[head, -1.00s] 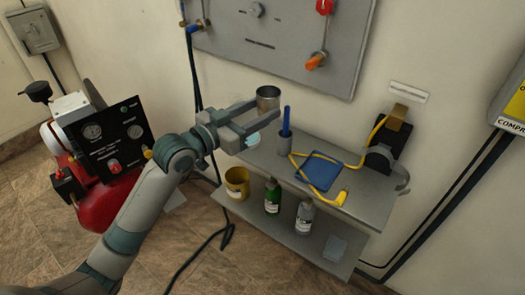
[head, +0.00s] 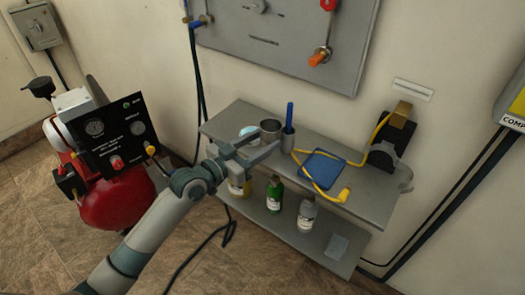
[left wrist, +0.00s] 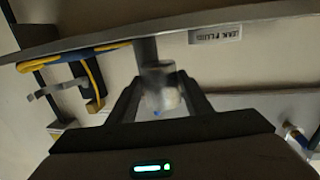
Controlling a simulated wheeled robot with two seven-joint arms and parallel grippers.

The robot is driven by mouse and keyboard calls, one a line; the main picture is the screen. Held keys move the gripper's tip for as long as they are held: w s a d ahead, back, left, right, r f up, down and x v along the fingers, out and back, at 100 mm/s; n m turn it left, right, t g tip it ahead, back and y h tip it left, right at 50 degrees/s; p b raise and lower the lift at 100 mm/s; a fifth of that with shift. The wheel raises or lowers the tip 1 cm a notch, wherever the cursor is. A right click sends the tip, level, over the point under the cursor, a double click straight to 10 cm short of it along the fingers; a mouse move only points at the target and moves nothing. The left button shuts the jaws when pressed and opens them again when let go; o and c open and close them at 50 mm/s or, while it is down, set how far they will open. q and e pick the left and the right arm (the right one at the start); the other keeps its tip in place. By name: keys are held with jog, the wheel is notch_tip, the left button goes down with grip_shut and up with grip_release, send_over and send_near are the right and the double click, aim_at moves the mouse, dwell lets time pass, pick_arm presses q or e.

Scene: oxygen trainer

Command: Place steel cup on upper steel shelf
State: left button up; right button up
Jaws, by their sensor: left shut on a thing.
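The steel cup (head: 271,128) is upright at the upper steel shelf (head: 345,196), left of the grey holder with a blue stick (head: 289,130). My left gripper (head: 264,146) is shut on the cup, reaching in from the shelf's front. I cannot tell whether the cup's base touches the shelf. In the left wrist view the cup (left wrist: 160,88) shows between the two fingers, its outline blurred. The right gripper is not in view.
A pale round item (head: 249,132) lies just left of the cup. A blue pad (head: 322,169) and yellow hose (head: 350,161) lie to the right. The lower shelf (head: 318,250) holds a green bottle (head: 275,195), a grey bottle (head: 307,215) and a yellow tin (head: 239,188).

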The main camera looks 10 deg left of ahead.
pick_arm(q)
notch_tip(320, 180, down, 4)
jog(key=shift+r, duration=0.25)
jog(key=shift+f, duration=0.2)
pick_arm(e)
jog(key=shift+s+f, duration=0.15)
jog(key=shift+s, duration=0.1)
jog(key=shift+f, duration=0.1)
pick_arm(q)
jog(key=shift+f+b, duration=0.2)
jog(key=shift+b, duration=0.15)
jog(key=o, duration=0.9)
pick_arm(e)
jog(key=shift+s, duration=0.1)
pick_arm(q)
jog(key=shift+r, duration=0.25)
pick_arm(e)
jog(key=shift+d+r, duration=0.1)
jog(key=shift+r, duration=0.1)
